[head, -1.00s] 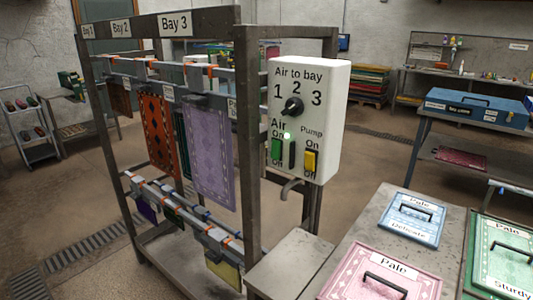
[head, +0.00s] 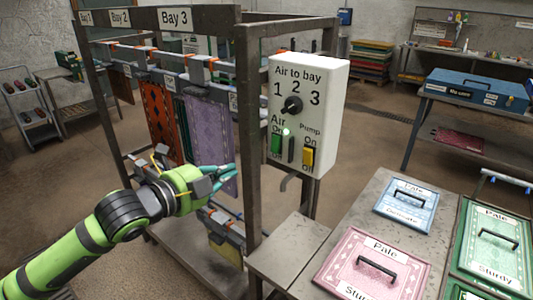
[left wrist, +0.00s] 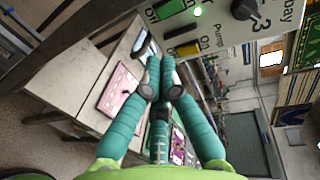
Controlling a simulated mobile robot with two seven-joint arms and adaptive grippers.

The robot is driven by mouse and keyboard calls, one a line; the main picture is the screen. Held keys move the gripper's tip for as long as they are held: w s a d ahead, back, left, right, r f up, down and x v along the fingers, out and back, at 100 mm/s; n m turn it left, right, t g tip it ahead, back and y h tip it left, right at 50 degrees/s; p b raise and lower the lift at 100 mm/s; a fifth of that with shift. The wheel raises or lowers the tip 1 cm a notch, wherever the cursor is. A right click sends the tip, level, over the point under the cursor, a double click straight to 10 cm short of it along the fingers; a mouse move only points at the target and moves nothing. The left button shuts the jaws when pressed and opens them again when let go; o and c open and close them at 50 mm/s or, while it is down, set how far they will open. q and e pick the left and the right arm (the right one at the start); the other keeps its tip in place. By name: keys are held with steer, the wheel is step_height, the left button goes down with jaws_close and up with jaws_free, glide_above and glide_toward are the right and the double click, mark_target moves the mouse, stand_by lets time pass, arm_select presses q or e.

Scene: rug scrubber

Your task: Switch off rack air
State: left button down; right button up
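The white control box (head: 309,115) hangs on the rack's right post. Its green Air switch (head: 277,143) sits low on its left side, with a lit green lamp (head: 286,132) beside it. The Air switch also shows at the top of the left wrist view (left wrist: 172,9). My left gripper (head: 230,171) is left of the box and lower than the switch, apart from it. In the left wrist view its teal fingertips (left wrist: 160,65) are together with nothing between them. My right gripper is not in view.
A yellow Pump switch (head: 308,157) and black bay knob (head: 292,106) share the box. The rack post (head: 247,150) stands between my gripper and the box in the head view. Rugs (head: 210,145) hang behind the gripper. A table with labelled cases (head: 375,260) stands at right.

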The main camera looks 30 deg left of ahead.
mark_target(274, 152)
arm_select(q)
steer(key=w+p, duration=0.1)
steer(key=w, duration=0.3)
steer(key=w+f+p, duration=0.1)
steer(key=w+p, duration=0.1)
steer(key=w, duration=0.2)
steer(key=w+d+f+p, duration=0.1)
steer(key=w, duration=0.4)
steer(key=shift+w+f, duration=0.15)
steer(key=shift+w, duration=0.2)
steer(key=shift+f, duration=0.1)
